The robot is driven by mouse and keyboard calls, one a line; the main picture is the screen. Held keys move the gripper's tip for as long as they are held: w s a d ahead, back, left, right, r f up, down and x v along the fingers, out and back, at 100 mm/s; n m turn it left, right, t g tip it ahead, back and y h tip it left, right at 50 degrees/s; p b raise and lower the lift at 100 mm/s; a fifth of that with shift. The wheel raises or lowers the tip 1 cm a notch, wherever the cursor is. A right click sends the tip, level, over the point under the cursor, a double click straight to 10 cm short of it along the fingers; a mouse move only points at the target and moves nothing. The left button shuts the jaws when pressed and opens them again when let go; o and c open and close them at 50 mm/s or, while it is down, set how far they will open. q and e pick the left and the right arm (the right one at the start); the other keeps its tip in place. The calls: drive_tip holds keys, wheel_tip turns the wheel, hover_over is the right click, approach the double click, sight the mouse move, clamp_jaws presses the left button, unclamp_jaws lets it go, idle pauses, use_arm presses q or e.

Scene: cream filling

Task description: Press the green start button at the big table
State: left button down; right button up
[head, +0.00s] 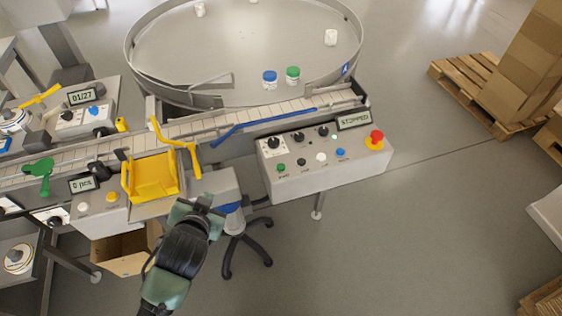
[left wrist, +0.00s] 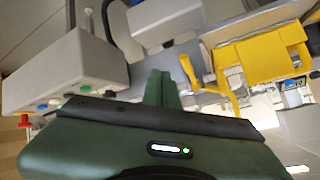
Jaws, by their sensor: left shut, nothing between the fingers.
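The control box (head: 330,172) of the big round table (head: 240,45) carries a green button (head: 281,168) at the left of its lower button row. Black, white and blue buttons sit to its right. The box's display (head: 354,120) reads STOPPED. In the left wrist view the green button (left wrist: 85,88) shows on the box at the left, apart from my fingers. My left gripper (head: 205,201) is left of and below the box in the head view. Its green fingers (left wrist: 160,88) are shut and empty. My right gripper is not in view.
A red emergency knob (head: 376,138) stands at the box's right end. A yellow tray (head: 152,178) and a conveyor (head: 230,120) lie to the left. A stool (head: 243,248) stands near my left gripper. Blue-lidded (head: 270,79) and green-lidded (head: 293,76) jars stand on the round table.

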use_arm(q)
drive_tip(key=w+d+r+m+t+h, duration=0.3)
drive_tip(key=w+d+r+m, duration=0.15)
drive_tip(key=r, duration=0.25)
drive_tip(key=w+d+r+m+t+h, duration=0.3)
drive_tip(key=d+r, duration=0.2)
drive_tip(key=r, duration=0.3)
drive_tip(key=w+d+r+m+t+h, duration=0.25)
drive_tip(key=w+d+r, duration=0.2)
drive_tip(key=r, duration=0.25)
drive_tip(key=s+d+r+m+g+h, duration=0.1)
drive_tip(key=s+d+m+g+h, duration=0.2)
drive_tip(key=d+m+g+h, duration=0.8)
wheel_tip(320, 180, down, 7)
drive_tip(key=d+m+g+y, duration=0.2)
drive_tip(key=d+m+y, duration=0.15)
drive_tip(key=m, duration=0.75)
drive_tip(key=w+a+f+m+g+y, duration=0.1)
drive_tip(key=w+a+f+m+y, duration=0.1)
drive_tip(key=w+a+f+y, duration=0.4)
drive_tip(key=a+f+y, duration=0.1)
drive_tip(key=a+f, duration=0.2)
drive_tip(key=a, duration=0.2)
drive_tip(key=shift+f+m+p, duration=0.35)
drive_tip(key=shift+m, duration=0.05)
drive_tip(key=shift+w+a+g, duration=0.1)
drive_tip(key=shift+g, duration=0.15)
